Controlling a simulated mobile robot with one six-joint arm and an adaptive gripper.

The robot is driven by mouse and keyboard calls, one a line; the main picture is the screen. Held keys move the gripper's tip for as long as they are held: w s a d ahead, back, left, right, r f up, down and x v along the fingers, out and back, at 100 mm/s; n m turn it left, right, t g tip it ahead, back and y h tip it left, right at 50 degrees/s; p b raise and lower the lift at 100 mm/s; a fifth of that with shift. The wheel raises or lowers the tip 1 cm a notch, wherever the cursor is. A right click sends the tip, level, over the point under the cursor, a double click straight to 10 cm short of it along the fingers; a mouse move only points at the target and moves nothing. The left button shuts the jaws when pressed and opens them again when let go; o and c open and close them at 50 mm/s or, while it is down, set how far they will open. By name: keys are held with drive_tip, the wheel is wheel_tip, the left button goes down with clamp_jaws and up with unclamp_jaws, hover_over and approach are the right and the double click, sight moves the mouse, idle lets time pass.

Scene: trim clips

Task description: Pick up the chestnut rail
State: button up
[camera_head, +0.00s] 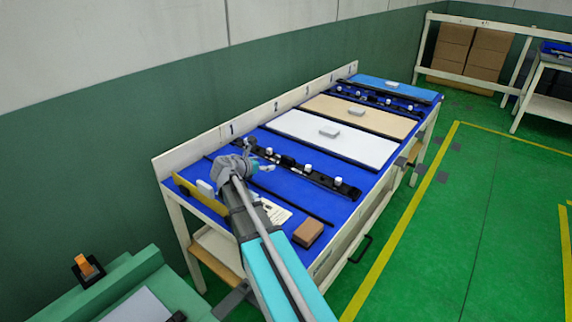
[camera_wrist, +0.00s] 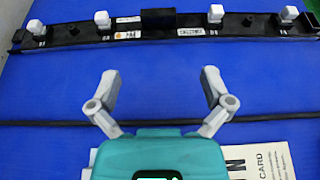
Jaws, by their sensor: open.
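No rail looks plainly chestnut in colour. A long dark rail (camera_head: 321,178) with several white clips lies across the blue table top; it also shows along the top of the wrist view (camera_wrist: 72,32). A thin dark strip (camera_wrist: 50,123) lies parallel to it, nearer my wrist; it also shows in the head view (camera_head: 312,213). My gripper (camera_wrist: 160,72) is open and empty, its two fingers apart above the bare blue surface between strip and rail. In the head view my gripper (camera_head: 259,158) is over the table's near part. I cannot tell its height.
A printed card (camera_wrist: 262,161) lies below my gripper at right. A brown block (camera_head: 308,232) and a yellow upright piece (camera_head: 200,198) are at the near end. White (camera_head: 360,145) and tan (camera_head: 375,117) panels lie beyond the rail, with another clipped rail farther off. A low backboard (camera_head: 185,153) lines the wall.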

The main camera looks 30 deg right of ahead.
drive_tip(key=b, duration=0.3)
approach(286, 160)
drive_tip(key=shift+x, duration=1.95)
drive_tip(key=shift+s+d+r, duration=0.1)
drive_tip(key=shift+s+r, duration=0.05)
drive_tip(key=shift+r, duration=0.1)
drive_tip(key=shift+f, duration=0.1)
drive_tip(key=shift+f+b+x, duration=0.15)
drive_tip(key=shift+b+x, duration=0.55)
drive_tip(key=shift+x, duration=0.3)
drive_tip(key=shift+f+b+x, duration=0.2)
drive_tip(key=shift+b+x, duration=0.45)
drive_tip(key=shift+x, duration=0.35)
drive_tip(key=shift+w+d+f, duration=0.15)
drive_tip(key=shift+w+d, duration=0.1)
drive_tip(key=shift+d, duration=0.15)
drive_tip(key=c, duration=1.1)
